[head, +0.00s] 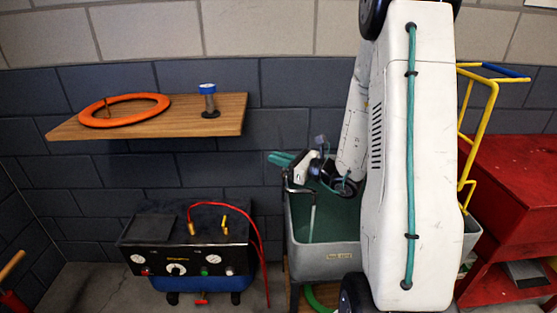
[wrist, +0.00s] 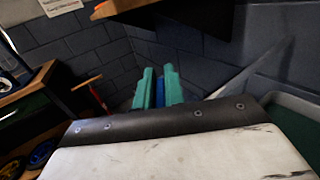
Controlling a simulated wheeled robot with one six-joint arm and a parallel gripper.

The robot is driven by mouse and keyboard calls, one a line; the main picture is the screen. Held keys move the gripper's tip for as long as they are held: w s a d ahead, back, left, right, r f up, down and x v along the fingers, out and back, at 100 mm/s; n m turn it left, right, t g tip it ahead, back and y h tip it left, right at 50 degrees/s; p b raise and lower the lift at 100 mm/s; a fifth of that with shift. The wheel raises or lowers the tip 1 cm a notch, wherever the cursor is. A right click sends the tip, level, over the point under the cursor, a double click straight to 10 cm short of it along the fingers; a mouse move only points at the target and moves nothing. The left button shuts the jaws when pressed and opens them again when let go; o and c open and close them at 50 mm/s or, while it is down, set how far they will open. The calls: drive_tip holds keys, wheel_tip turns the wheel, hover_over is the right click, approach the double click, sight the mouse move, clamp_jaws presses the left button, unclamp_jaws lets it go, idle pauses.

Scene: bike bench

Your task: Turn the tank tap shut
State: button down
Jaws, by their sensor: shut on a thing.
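My gripper (head: 281,158) has teal fingers and is raised over the left rim of the grey basin, pointing left. In the wrist view my gripper (wrist: 156,88) is shut on a narrow blue thing (wrist: 159,93); I cannot tell what it is. A compressor (head: 187,252) with gauges and a blue tank (head: 220,283) stands on the floor, below and left of the gripper. A small red tap (head: 201,301) shows under the tank, low in the picture and apart from the gripper. Whether it is open or shut is too small to tell.
A wall shelf (head: 150,125) bears an orange ring (head: 124,111) and a blue-topped post (head: 209,100). A red hose (head: 254,228) curves down the compressor's right side. The grey basin (head: 322,250) and red cabinet (head: 512,180) stand right. Floor left of the compressor is clear.

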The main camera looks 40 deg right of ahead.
drive_tip(key=shift+w+d+m+t+h, duration=0.15)
drive_tip(key=shift+m+t+h, duration=0.25)
drive_tip(key=shift+m+h, duration=0.8)
drive_tip(key=shift+s+d+m+t+h, duration=0.1)
drive_tip(key=shift+m+t+h, duration=0.45)
drive_tip(key=shift+h, duration=1.15)
drive_tip(key=shift+m, duration=0.25)
drive_tip(key=c, duration=1.5)
unclamp_jaws()
drive_tip(key=shift+d, duration=0.1)
